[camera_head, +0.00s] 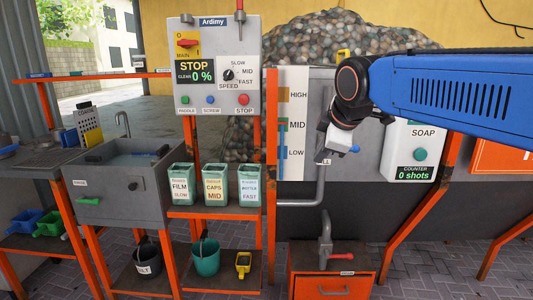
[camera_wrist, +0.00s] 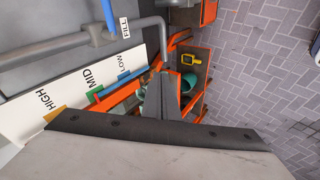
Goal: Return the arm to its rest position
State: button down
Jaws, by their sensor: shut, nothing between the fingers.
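My blue arm (camera_head: 455,85) reaches in from the right in the head view, with its dark wrist at the level gauge. My gripper (camera_wrist: 163,82) shows in the wrist view as two dark fingers pressed together, with nothing between them. In the head view its pale body hangs below the wrist, in front of the gauge's right side and the grey pipe; its fingertips are not clear there. The gauge board (camera_head: 292,125) reads HIGH, MID and LOW, and also shows in the wrist view (camera_wrist: 75,88). A blue handle (camera_wrist: 107,14) is beside the FILL label, apart from the fingers.
A control panel (camera_head: 214,70) reads STOP and 0 %. Bins (camera_head: 182,186) stand on a shelf left of the gauge. The soap dispenser (camera_head: 411,150) is under my arm. An orange cabinet (camera_head: 332,284) with a red-handled clamp stands below. Paved floor (camera_head: 490,270) is open at lower right.

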jog(key=s+d+f+m+g, duration=0.1)
jog(key=s+d+f+m, duration=0.4)
jog(key=s+f, duration=0.3)
jog(key=s+d+f+m+g+h, duration=0.1)
jog(key=s+d+f+m, duration=0.4)
jog(key=s+f, duration=0.3)
jog(key=s+d+f+m+g, duration=0.1)
jog(key=s+d+f+m, duration=0.4)
jog(key=s+f, duration=0.3)
jog(key=s, duration=0.2)
jog(key=shift+s+m+h, duration=0.3)
jog(key=shift+s, duration=0.05)
